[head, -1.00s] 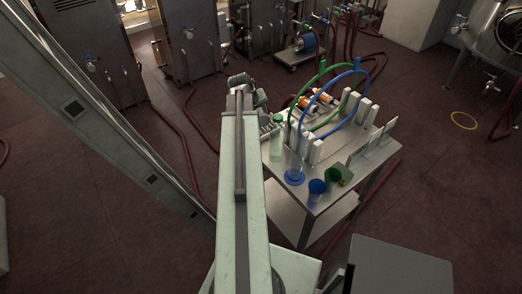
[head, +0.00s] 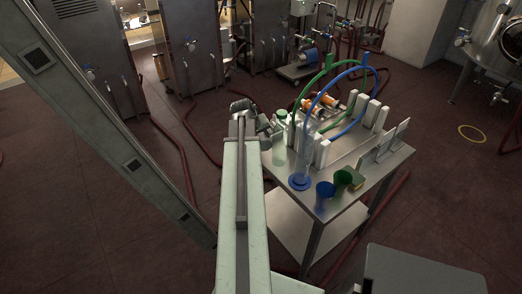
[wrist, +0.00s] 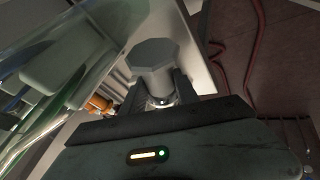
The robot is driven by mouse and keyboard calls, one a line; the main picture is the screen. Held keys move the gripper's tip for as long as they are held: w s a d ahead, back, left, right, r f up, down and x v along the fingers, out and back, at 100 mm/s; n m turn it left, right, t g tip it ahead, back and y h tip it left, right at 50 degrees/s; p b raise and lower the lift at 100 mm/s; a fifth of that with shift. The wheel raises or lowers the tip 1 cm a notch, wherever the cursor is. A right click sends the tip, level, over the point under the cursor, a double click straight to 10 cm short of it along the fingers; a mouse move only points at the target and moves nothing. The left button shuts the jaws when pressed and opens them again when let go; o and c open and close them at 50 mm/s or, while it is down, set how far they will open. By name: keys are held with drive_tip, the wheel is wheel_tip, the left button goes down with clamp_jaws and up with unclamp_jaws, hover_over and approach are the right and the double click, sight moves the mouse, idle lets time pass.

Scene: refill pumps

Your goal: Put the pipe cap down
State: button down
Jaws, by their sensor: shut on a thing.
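The pipe cap (wrist: 153,52) is a grey, eight-sided piece. It sits between the two fingers of my gripper (wrist: 160,92), which is shut on it in the wrist view. In the head view my gripper (head: 266,125) is at the back left edge of the metal table (head: 350,200), beside a clear bottle with a green top (head: 279,150). The cap cannot be made out in the head view. In the wrist view a pale surface edge lies behind the cap, with dark floor to its right.
The table carries a clear cylinder with a blue base (head: 300,183), a blue cup (head: 325,190), a green cup (head: 343,178), white blocks, orange-ended pumps (head: 327,101) and green and blue hoses (head: 352,67). Red hoses (head: 180,160) lie on the floor.

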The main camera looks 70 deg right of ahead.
wheel_tip(320, 180, down, 4)
drive_tip(key=b, duration=0.4)
drive_tip(key=shift+f, duration=0.2)
drive_tip(key=shift+r, duration=0.15)
drive_tip(key=c, duration=0.9)
unclamp_jaws()
drive_tip(key=shift+r, duration=0.1)
